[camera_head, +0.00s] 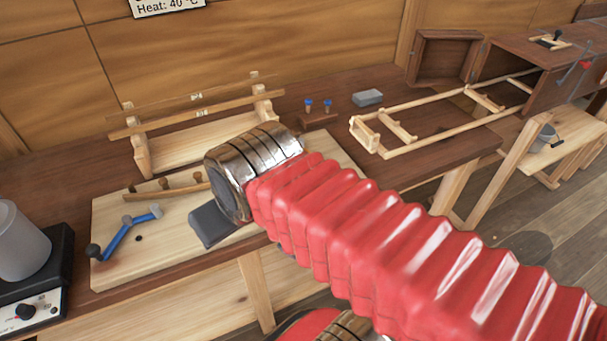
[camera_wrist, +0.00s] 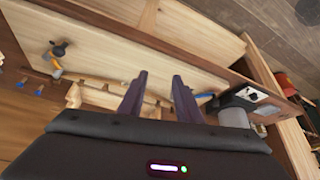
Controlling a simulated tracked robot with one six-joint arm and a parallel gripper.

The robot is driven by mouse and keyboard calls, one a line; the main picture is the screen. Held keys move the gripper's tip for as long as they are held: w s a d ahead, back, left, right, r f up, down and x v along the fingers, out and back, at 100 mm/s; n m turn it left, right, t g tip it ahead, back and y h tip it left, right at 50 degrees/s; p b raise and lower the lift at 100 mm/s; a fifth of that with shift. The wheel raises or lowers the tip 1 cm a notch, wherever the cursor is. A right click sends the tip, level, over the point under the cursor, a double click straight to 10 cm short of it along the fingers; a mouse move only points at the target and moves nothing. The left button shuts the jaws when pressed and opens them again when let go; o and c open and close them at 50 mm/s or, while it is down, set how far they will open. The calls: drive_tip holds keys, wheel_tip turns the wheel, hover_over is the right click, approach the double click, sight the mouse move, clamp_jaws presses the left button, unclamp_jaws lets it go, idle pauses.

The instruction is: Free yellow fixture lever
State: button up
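The yellow lever (camera_wrist: 57,72) shows in the wrist view at upper left, with a dark grey knob at its end. It lies at one end of the pale wooden board (camera_wrist: 130,62); in the head view my arm hides that spot. My gripper (camera_wrist: 160,75) is open and empty above the board, to the right of the yellow lever and apart from it. In the head view my gripper (camera_head: 210,226) is mostly hidden behind my wrist. A blue lever (camera_head: 137,222) with a dark knob sits at the board's left end; part of it shows in the wrist view (camera_wrist: 205,95).
A grey pot (camera_head: 20,243) stands on a black heater (camera_head: 45,275) at left. A wooden rack with slats (camera_head: 200,108) stands behind the board. Two blue-topped pegs (camera_head: 318,105), a grey block (camera_head: 367,97) and a ladder-like wooden frame (camera_head: 430,115) lie farther right.

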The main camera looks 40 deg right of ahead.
drive_tip(key=shift+o, duration=0.2)
drive_tip(key=shift+o, duration=1.4)
drive_tip(key=shift+w+d+r, duration=0.1)
drive_tip(key=shift+w+d, duration=0.05)
drive_tip(key=shift+d, duration=0.05)
drive_tip(key=w+d+m+g+y, duration=0.1)
drive_tip(key=w+d+m+g, duration=0.1)
drive_tip(key=d, duration=1.2)
drive_tip(key=w+d+f+m+g, duration=0.1)
drive_tip(key=w+d+m, duration=0.4)
drive_tip(key=d, duration=1)
drive_tip(key=shift+w+f+m+g+y, duration=0.25)
drive_tip(key=shift+m+g+y, duration=0.15)
drive_tip(key=shift+g, duration=0.2)
drive_tip(key=f, duration=0.4)
drive_tip(key=w+a+f, duration=0.1)
drive_tip(key=f, duration=0.4)
drive_tip(key=a+f, duration=0.1)
drive_tip(key=f, duration=0.3)
drive_tip(key=shift+w+f, duration=0.25)
drive_tip(key=shift+w, duration=0.05)
